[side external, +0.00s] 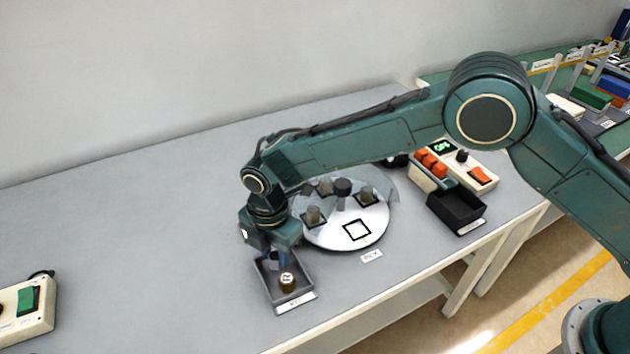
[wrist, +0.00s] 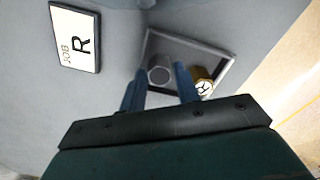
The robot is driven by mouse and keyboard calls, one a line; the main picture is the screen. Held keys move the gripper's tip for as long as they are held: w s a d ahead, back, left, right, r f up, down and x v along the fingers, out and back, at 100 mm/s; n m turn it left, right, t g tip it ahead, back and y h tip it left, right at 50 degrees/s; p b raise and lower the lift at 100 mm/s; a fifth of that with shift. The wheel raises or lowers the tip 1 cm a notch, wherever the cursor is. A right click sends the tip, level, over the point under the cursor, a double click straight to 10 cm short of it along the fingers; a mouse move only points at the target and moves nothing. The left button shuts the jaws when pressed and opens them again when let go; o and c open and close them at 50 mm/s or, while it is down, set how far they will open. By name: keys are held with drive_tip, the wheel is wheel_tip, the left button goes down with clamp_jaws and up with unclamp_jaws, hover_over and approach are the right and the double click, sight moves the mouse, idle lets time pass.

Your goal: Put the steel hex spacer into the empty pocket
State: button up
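A grey hex-shaped piece, apparently the steel hex spacer (wrist: 160,74), stands in the dark grey tray (wrist: 213,48). A brass round piece marked R (wrist: 204,86) stands beside it; it also shows in the side view (side external: 287,281). My gripper (wrist: 160,70) points down into the tray, its blue fingers apart on either side of the grey piece, with gaps visible. In the side view my gripper (side external: 273,260) hides most of the spacer.
Grey pieces (side external: 313,215) stand around the plate, partly under a clear cover, with a dark centre knob (side external: 342,187). A black bin (side external: 456,208) and a control box (side external: 470,160) stand at right. A JOB R card (wrist: 75,38) lies near the tray.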

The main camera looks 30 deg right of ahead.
sight(275, 256)
clamp_jaws()
drive_tip(key=shift+r, duration=0.15)
wheel_tip(275, 256, up, 20)
idle(0.6)
idle(0.4)
